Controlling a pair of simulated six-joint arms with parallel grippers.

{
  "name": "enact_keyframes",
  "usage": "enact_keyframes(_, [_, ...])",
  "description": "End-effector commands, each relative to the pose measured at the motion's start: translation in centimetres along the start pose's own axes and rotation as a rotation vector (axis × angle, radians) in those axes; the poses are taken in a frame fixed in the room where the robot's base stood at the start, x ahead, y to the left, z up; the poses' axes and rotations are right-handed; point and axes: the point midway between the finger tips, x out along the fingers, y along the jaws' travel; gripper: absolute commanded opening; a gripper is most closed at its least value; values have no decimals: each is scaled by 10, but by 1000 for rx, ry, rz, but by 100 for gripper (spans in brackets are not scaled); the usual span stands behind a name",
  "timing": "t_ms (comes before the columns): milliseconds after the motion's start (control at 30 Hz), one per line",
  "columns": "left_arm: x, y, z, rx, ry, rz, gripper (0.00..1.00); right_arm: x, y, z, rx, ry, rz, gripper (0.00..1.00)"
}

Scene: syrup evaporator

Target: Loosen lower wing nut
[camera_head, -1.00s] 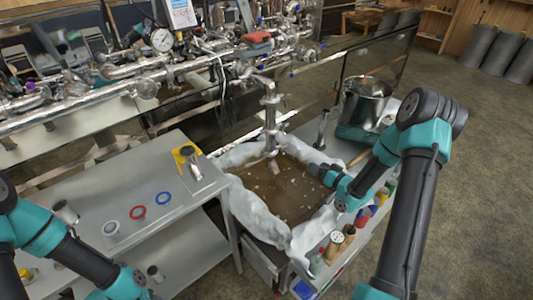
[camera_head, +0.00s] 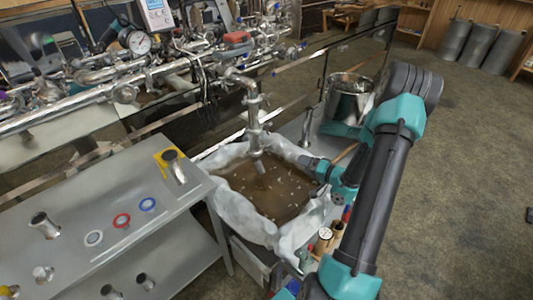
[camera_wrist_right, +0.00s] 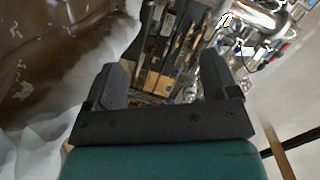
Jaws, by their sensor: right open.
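A silver vertical pipe (camera_head: 253,115) with clamped joints hangs over the tub of brown liquid (camera_head: 265,190). The lower wing nut is too small to tell apart on its fittings. My right gripper (camera_head: 308,162) is at the tub's right rim, to the right of the pipe's lower end and apart from it. In the right wrist view its two dark fingers (camera_wrist_right: 165,82) stand apart with nothing between them. Shiny pipe fittings (camera_wrist_right: 265,20) show beyond them at the upper right. My left gripper is out of view.
A grey table (camera_head: 110,215) at the left holds a yellow-based fitting (camera_head: 172,165), coloured rings and short pipe pieces. A steel pot (camera_head: 347,98) stands behind my right arm. A pipe manifold (camera_head: 130,75) runs across the back. White lining (camera_head: 240,215) bulges around the tub.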

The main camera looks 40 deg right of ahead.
Motion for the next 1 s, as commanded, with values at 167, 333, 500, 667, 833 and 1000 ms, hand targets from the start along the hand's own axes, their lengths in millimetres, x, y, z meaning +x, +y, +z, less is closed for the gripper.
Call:
enact_keyframes(167, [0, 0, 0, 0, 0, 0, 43, 4, 0, 0, -1, -1, -1, 80])
enact_keyframes(333, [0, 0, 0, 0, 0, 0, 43, 17, 0, 0, -2, -2, -3, 80])
enact_keyframes(500, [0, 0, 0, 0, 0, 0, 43, 42, -1, 0, -2, -2, -3, 80])
enact_keyframes(667, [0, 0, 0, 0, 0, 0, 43, 69, 0, 1, -2, -3, -3, 80])
enact_keyframes(833, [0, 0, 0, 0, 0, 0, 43, 98, 0, 1, -2, -2, -3, 80])
enact_keyframes(1000, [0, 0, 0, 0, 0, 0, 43, 127, -1, 1, -2, -2, -3, 80])
